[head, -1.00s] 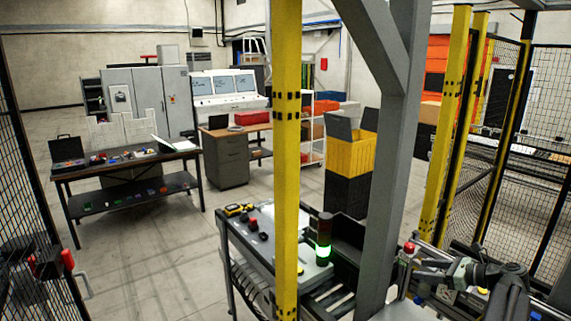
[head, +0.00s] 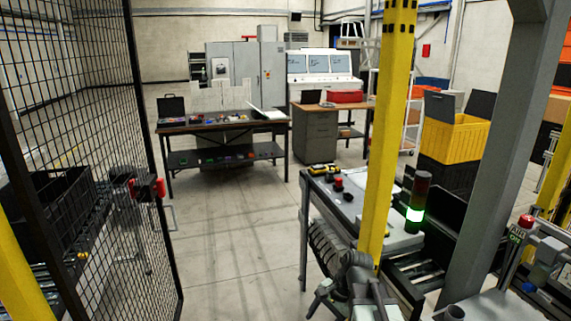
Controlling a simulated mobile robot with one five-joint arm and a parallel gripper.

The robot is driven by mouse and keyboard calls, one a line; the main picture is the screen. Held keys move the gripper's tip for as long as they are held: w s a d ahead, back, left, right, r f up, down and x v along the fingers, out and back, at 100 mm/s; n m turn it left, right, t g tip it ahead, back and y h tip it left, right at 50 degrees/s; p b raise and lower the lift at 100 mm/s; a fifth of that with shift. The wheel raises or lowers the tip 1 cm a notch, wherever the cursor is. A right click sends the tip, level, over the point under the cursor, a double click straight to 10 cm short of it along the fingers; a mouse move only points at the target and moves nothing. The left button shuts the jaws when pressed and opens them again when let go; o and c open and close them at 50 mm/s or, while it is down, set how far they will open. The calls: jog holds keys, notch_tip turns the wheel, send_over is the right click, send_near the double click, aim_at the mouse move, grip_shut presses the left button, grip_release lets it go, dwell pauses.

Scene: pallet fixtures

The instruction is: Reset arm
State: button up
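My grey arm shows at the bottom of the head view, in front of the lower end of a yellow post. My gripper (head: 322,297) appears at its lower left, small and dark. Its fingers are too small and blurred to show whether they are apart or together. I see no object held in it. The rest of the arm is cut off by the bottom edge.
A yellow post (head: 388,130) and grey beam (head: 515,130) stand close ahead. Mesh fencing (head: 95,130) is at left. Open floor (head: 225,235) lies between, with a bench (head: 215,126) beyond.

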jog(key=s+d+f+n+h, duration=0.1)
jog(key=s+d+n+h, duration=0.2)
jog(key=d+n, duration=0.3)
jog(key=n+h, duration=0.1)
jog(key=n, duration=0.2)
jog(key=shift+d+f, duration=0.15)
jog(key=shift+f, duration=0.25)
